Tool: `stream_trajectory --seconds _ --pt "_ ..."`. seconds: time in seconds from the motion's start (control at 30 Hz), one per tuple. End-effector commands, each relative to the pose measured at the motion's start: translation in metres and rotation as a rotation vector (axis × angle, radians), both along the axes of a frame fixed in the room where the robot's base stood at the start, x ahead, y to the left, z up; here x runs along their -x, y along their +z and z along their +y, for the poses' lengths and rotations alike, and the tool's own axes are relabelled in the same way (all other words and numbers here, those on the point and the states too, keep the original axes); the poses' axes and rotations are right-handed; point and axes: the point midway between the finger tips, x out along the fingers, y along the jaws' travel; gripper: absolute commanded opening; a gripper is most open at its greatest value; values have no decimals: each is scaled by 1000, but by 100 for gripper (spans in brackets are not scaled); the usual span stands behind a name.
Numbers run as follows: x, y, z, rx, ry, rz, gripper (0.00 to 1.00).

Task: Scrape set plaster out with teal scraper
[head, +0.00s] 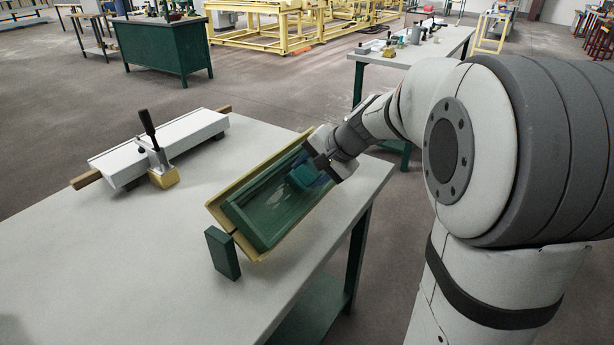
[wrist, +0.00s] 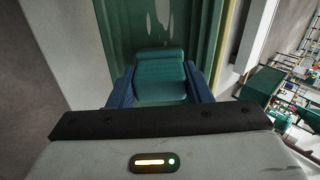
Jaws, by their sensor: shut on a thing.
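My gripper (head: 325,170) is over the far right end of a green trough-shaped mould (head: 262,222) with yellowish outer sides. Its blue fingers are shut on the teal scraper (head: 303,177), whose ribbed teal body shows between them in the wrist view (wrist: 161,78). The scraper's working edge is hidden, so I cannot tell whether it touches the mould floor. Pale plaster patches show on the green floor of the mould, also in the wrist view (wrist: 163,14).
A dark green block (head: 222,253) stands at the mould's near left end. A white board fixture (head: 160,145) with a black-handled clamp (head: 150,135) is at the table's left. The grey table (head: 140,250) is clear at front left. Another bench (head: 425,50) stands behind.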

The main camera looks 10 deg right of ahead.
Motion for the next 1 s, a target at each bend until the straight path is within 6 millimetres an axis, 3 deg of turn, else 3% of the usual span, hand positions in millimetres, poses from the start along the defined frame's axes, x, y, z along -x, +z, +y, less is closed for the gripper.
stream_trajectory --seconds 0.47,1.0 --pt "-3 2 -6 0 0 2 27" --pt "20 43 -29 1 -1 0 27"
